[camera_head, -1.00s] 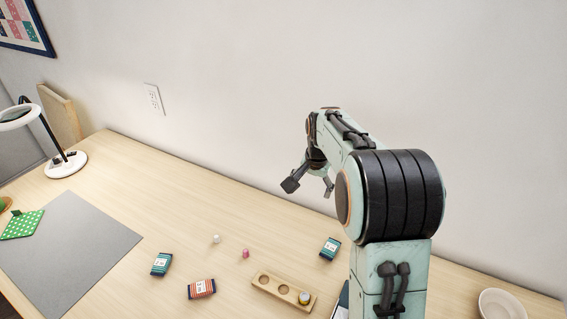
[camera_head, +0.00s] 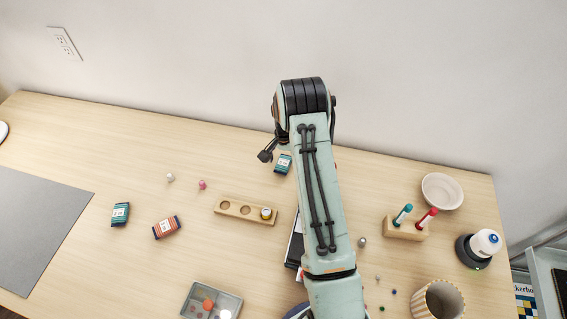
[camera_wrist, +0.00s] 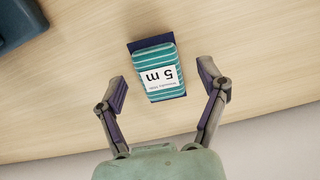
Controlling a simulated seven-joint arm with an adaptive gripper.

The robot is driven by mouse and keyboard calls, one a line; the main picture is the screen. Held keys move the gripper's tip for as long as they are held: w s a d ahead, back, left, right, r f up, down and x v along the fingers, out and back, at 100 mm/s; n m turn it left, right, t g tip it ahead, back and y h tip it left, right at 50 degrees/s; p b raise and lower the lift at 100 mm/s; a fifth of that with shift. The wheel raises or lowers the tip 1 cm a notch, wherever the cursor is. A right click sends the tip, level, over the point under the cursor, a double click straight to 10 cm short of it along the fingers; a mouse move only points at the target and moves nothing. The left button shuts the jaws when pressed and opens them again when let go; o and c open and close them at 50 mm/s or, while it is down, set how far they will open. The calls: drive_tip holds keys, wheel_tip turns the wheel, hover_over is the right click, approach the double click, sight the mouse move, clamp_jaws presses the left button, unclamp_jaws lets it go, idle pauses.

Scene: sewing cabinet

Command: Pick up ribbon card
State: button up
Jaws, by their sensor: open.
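A teal striped ribbon card (camera_wrist: 155,72) with a white label reading "5 m" and a dark blue backing lies on the table in the wrist view. My gripper (camera_wrist: 164,88) is open, with one finger on each side of the card's near end and space around it. In the head view this teal card (camera_head: 283,164) lies just right of my gripper's visible finger (camera_head: 266,154); my arm hides the rest of the gripper. Another teal card (camera_head: 120,214) and an orange-red card (camera_head: 166,227) lie further left.
A wooden holder with round wells (camera_head: 236,209) lies in front of the card. A grey mat (camera_head: 40,225) is at left. A pen block (camera_head: 404,229), a white bowl (camera_head: 442,190) and a striped cup (camera_head: 438,300) stand right. A clear box (camera_head: 212,301) is at the front.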

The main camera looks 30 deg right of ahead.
drive_tip(key=c, duration=1)
drive_tip(key=shift+o, duration=0.2)
